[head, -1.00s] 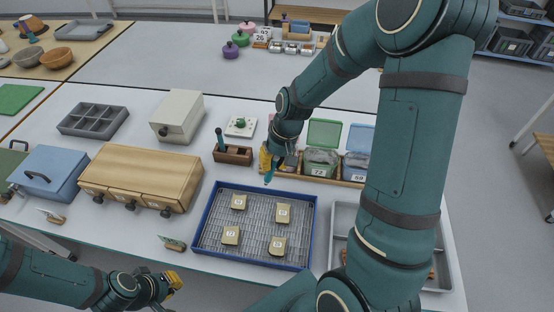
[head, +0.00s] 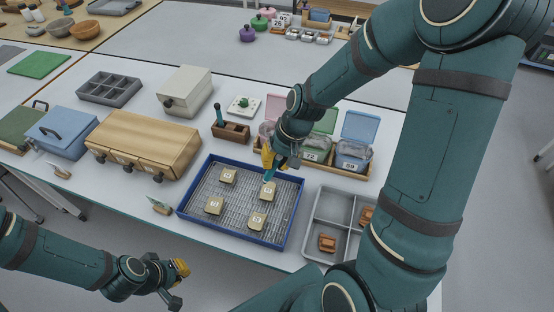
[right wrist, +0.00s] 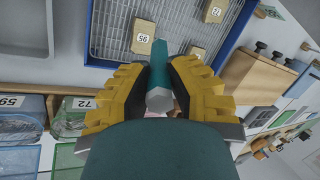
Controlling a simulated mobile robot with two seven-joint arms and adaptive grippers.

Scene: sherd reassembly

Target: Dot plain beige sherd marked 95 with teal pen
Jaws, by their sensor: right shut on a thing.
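The blue-rimmed tray (head: 182,209) holds several beige sherds on a ridged grey mat. My right gripper (head: 270,160) is shut on the teal pen (head: 268,175), which points down at the tray's back right sherd (head: 268,191). In the right wrist view the pen (right wrist: 160,75) runs between the yellow fingers (right wrist: 158,92), and the nearest sherd (right wrist: 142,38) has a label that looks like 95 upside down. I cannot tell whether the tip touches it; the tip is not clear. My left gripper (head: 178,282) is off the table's front edge; its jaw opening is unclear.
Other sherds (head: 228,176) lie close by in the tray. Behind it stand a wooden pen block (head: 231,131) and lidded bins (head: 352,155). A grey divided tray (head: 312,222) with brown pieces is at right, a wooden drawer box (head: 150,143) at left.

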